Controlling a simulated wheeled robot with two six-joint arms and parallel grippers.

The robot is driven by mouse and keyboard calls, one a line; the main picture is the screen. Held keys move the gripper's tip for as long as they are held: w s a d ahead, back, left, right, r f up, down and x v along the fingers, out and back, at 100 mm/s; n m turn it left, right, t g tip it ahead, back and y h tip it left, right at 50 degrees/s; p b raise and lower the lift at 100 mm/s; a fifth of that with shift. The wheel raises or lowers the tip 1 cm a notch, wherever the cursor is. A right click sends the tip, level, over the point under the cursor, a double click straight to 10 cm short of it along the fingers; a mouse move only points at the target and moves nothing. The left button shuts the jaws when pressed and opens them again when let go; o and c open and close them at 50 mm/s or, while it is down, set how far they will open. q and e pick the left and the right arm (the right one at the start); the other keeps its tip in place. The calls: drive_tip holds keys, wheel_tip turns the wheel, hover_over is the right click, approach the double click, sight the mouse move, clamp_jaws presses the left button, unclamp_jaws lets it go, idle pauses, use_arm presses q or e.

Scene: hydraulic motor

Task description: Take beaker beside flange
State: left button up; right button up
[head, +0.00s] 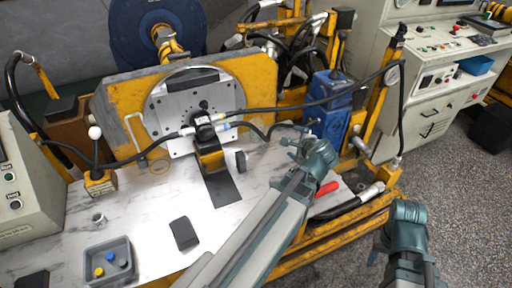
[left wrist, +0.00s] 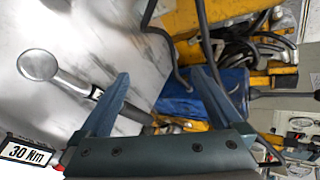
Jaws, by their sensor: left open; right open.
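The round metal flange plate (head: 165,112) stands upright at the back of the marbled bench, against a yellow frame. A small pale cup-like item (head: 98,218) stands further left. I cannot tell which is the beaker. My left gripper (head: 298,140) is open and empty over the bench's right side, near a blue block, well right of both items. Its open fingers also show in the left wrist view (left wrist: 160,76). My right gripper (head: 384,250) is open, off the bench's right end.
Black hoses cross in front of the flange. A grey tray (head: 108,262) with small knobs and a dark flat block (head: 184,233) lie at the front left. A blue block (head: 330,105) stands right.

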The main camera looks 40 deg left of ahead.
use_arm(q)
drive_tip(key=w+a+m+t+y+b, duration=0.2)
drive_tip(key=a+m+t+y+b, duration=0.5)
drive_tip(key=a+m, duration=1)
drive_tip(key=n+g+h+b, duration=0.1)
drive_tip(key=n+h+b, duration=0.15)
drive_tip(key=b, duration=0.85)
approach(256, 119)
drive_tip(key=shift+f+m+h, duration=0.25)
drive_tip(key=shift+m, duration=0.2)
drive_tip(key=shift+w+a+r+p, duration=0.3)
drive_tip(key=shift+w+a+r, duration=0.2)
drive_tip(key=shift+w+a, duration=0.2)
drive_tip(key=shift+x, duration=2.85)
drive_tip(key=shift+s+f, duration=0.1)
use_arm(e)
wheel_tip(256, 119, down, 20)
drive_tip(key=shift+d, duration=0.1)
use_arm(q)
clamp_jaws()
